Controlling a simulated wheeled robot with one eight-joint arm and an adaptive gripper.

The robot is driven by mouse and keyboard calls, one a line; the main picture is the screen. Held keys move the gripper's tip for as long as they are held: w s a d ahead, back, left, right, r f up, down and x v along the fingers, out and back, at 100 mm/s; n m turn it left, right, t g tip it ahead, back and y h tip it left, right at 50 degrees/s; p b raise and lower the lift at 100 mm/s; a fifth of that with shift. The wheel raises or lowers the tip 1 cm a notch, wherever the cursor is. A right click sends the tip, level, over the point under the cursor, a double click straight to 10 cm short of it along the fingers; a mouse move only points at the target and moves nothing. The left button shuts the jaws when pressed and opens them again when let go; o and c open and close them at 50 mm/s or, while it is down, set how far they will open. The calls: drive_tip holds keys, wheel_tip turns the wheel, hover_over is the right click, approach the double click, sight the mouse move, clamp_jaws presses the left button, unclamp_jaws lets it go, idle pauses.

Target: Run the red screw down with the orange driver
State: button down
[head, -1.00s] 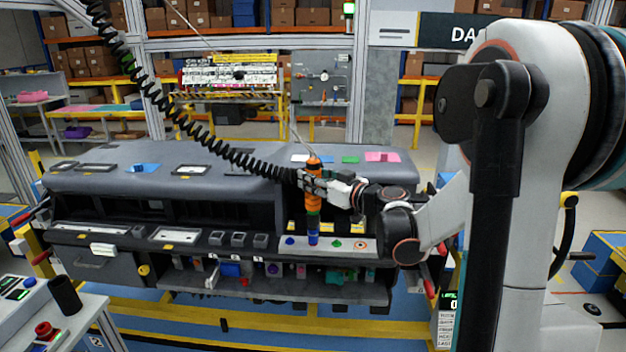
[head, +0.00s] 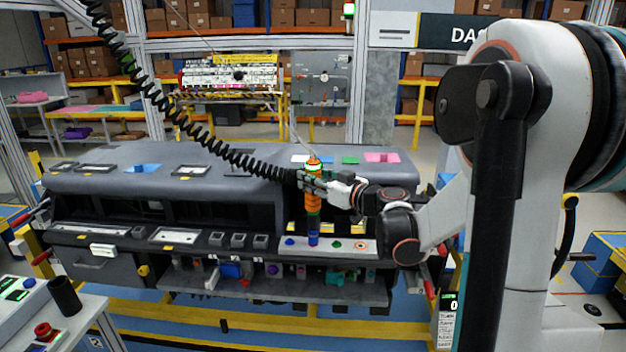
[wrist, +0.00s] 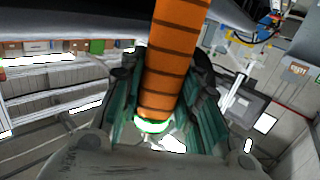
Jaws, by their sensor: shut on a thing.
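A reddish ring mark (head: 361,246) is on the plate to the right.
A blue screw (head: 290,241) and a green screw (head: 336,244) flank the driver's tip on the plate. A black coiled cable (head: 200,135) hangs down to my gripper. The grey dashboard top (head: 110,178) rises behind.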

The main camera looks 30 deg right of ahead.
sight(313, 159)
drive_tip(key=shift+r+p, duration=1.95)
drive_tip(key=shift+r, duration=1)
drive_tip(key=shift+f, duration=0.1)
